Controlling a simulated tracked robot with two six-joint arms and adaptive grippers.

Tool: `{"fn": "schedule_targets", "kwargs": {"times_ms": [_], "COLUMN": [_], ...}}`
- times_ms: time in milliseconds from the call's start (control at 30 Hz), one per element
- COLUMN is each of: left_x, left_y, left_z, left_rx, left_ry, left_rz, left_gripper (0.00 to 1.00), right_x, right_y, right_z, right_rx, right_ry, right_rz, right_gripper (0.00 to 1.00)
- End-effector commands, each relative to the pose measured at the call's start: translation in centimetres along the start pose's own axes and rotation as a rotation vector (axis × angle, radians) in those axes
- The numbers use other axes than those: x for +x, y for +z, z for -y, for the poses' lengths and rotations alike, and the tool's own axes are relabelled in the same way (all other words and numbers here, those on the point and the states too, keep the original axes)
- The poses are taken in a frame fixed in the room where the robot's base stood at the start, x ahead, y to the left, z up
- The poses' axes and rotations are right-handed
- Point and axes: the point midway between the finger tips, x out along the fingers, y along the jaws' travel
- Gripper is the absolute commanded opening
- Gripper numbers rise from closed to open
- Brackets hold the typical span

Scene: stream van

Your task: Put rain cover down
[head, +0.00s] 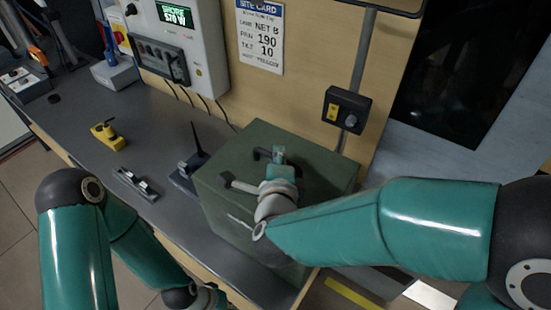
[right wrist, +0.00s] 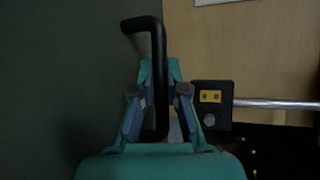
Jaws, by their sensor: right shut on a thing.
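The rain cover (head: 230,205) appears to be the large dark green box-shaped cover at the right end of the grey bench in the head view. In the right wrist view its dark green surface (right wrist: 55,80) fills the left side. My right gripper (head: 275,163) is over its top and shut on its black bar handle (right wrist: 158,75), which stands between the two fingers. I cannot tell whether the cover's underside touches the bench, and what is under it is hidden. My left arm comes in at the lower left, but its gripper is out of the picture.
The grey bench (head: 110,165) holds a yellow tool (head: 107,135), a small metal piece (head: 136,184) and a black device with an antenna (head: 190,168) close left of the cover. A black switch box (head: 346,109) is on the wall behind. Bare bench lies along its front left.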

Motion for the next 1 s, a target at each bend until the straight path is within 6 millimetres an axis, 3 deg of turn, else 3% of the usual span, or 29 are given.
{"fn": "schedule_targets", "kwargs": {"times_ms": [767, 800, 900, 1000], "left_x": [1.3, 1.3, 1.1, 1.1], "left_y": [0.0, 0.0, 0.0, 0.0], "left_z": [0.5, 0.5, 0.4, 0.4], "left_rx": [0.000, 0.000, 0.000, 0.000], "left_ry": [0.000, 0.000, 0.000, 0.000], "left_rz": [0.000, 0.000, 0.000, 0.000], "left_gripper": [0.00, 0.00, 0.00, 0.00], "right_x": [0.4, 0.4, 0.4, 0.4], "right_y": [-0.2, -0.3, -0.2, -0.2], "right_z": [-1.3, -1.4, -1.3, -1.3], "right_rx": [0.003, 0.002, 0.001, 0.001], "right_ry": [-0.006, -0.002, -0.002, -0.001], "right_rz": [0.002, 0.002, 0.002, 0.002], "right_gripper": [0.00, 0.14, 0.31, 0.38]}}
